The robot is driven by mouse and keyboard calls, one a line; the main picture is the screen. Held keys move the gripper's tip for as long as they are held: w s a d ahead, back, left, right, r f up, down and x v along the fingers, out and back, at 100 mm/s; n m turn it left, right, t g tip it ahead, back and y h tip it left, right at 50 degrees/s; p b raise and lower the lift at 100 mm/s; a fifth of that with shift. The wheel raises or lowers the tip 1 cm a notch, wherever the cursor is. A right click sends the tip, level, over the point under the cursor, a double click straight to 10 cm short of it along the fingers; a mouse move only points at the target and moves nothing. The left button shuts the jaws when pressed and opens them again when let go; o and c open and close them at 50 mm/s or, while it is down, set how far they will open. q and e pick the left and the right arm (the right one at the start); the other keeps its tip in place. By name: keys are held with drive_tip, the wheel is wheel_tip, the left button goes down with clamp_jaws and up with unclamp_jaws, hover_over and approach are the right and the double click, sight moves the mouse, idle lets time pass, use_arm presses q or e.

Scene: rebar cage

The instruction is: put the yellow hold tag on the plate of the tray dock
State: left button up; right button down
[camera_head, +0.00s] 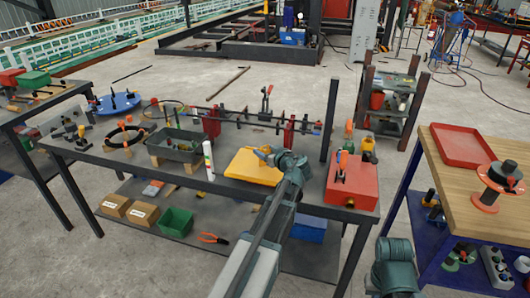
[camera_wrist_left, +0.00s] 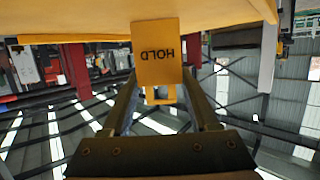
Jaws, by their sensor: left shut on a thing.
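The yellow hold tag (camera_wrist_left: 156,52) is between the fingertips of my left gripper (camera_wrist_left: 160,92) in the left wrist view. Its dark word HOLD reads upside down. A wide yellow slab (camera_wrist_left: 70,14) fills the top of that view, close behind the tag; I cannot tell whether they touch. In the head view the yellow slab (camera_head: 250,170) lies on the grey table, and my left gripper (camera_head: 264,152) is at its upper right part. I cannot tell which surface is the tray dock's plate.
A red box (camera_head: 351,181) stands on the table right of the slab. A white bottle (camera_head: 208,158) and a dark grey tray (camera_head: 177,144) are to its left. A rebar frame (camera_head: 255,120) runs along the back. A wooden bench (camera_head: 450,180) is at the right.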

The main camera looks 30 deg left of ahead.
use_arm(q)
drive_tip(key=o, duration=1.3)
drive_tip(key=shift+s+d+r+p, duration=0.1)
drive_tip(key=shift+r+p, duration=0.15)
drive_tip(key=shift+p, duration=0.1)
drive_tip(key=p+v, duration=0.3)
drive_tip(key=v, duration=0.8)
drive_tip(key=shift+s+d, duration=0.15)
drive_tip(key=shift+d, duration=0.2)
